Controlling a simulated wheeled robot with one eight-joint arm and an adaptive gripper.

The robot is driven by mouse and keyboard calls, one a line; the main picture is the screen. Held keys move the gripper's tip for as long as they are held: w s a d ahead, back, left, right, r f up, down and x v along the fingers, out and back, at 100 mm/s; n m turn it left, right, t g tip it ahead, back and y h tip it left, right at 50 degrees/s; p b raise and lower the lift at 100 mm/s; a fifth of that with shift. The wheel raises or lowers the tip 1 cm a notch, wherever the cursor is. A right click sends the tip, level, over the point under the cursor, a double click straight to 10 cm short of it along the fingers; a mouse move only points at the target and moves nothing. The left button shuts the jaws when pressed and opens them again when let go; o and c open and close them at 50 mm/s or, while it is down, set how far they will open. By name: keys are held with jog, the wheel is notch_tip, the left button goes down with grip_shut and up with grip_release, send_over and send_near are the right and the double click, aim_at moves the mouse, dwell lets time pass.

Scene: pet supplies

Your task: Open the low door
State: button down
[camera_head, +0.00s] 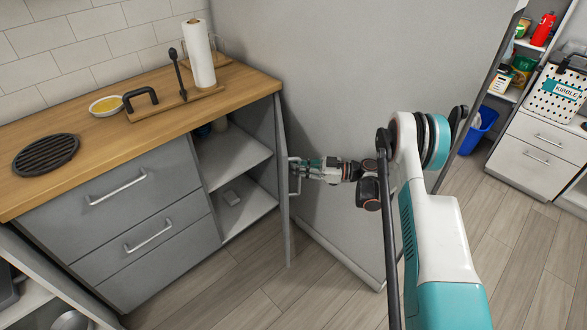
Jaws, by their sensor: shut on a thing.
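The low door (283,190) is a grey cabinet door below the wooden counter. It stands swung out from the cabinet, seen nearly edge-on, and the shelves (235,157) inside show. Its metal handle (293,178) is on the door's right-facing side. My gripper (300,168) is at this handle and shut on it. The fingertips are small in the picture and partly hidden by the gripper's own body. My white and teal arm reaches in from the lower right.
A large grey panel (350,80) stands close behind and right of my gripper. Drawers (120,195) lie left of the open cabinet. The counter (235,95) holds a paper towel roll (198,55) and a bowl (106,105). Wooden floor (270,295) is clear in front of the door.

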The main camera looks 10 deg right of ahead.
aim_at(297, 158)
jog(key=shift+s+f, duration=0.15)
jog(key=shift+s, duration=0.05)
jog(key=c, duration=1.9)
grip_release()
jog(key=shift+c, duration=0.2)
notch_tip(297, 158, up, 10)
jog(key=shift+r, duration=0.1)
